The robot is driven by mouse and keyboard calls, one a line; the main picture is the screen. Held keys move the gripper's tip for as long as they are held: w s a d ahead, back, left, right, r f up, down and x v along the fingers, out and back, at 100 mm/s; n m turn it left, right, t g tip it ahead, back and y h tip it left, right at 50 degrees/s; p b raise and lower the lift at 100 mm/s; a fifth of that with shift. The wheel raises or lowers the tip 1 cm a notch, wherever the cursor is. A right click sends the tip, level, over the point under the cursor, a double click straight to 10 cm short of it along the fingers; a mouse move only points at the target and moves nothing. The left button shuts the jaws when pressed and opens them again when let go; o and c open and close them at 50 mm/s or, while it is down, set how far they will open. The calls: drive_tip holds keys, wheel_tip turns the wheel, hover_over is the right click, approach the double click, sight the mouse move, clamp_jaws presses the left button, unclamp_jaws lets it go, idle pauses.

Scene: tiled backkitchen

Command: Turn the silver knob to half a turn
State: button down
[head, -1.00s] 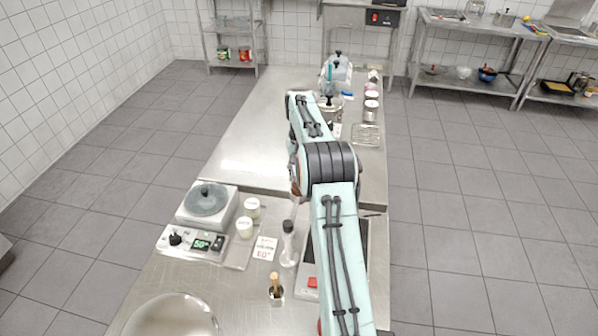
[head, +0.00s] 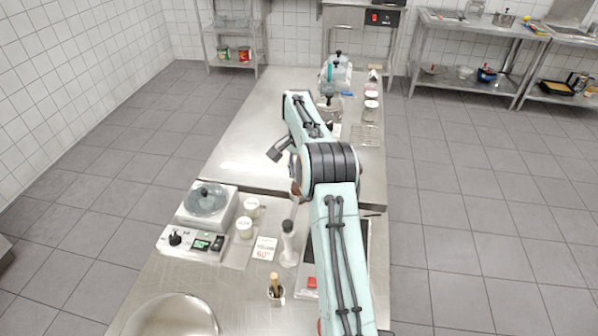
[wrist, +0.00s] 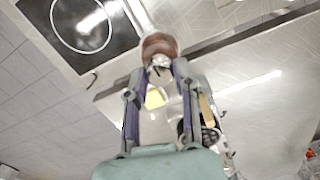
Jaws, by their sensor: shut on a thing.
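A brown rounded body (wrist: 158,44) stands at the top middle of the wrist view, with a small silver knob (wrist: 160,61) on its near end. My gripper (wrist: 159,69) has its two fingertips closed on that knob; the exact contact is small and partly hidden by the fingers. In the head view, a bit of the brown body (head: 296,188) shows beside my arm's big dark joint. The knob and fingertips are hidden there by my arm. How far the knob is turned cannot be read.
The far-left counter is clear.

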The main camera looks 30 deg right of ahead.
drive_tip(key=shift+f, duration=0.1)
drive_tip(key=c, duration=0.8)
unclamp_jaws()
drive_tip(key=shift+c, duration=0.2)
wheel_tip(320, 180, up, 12)
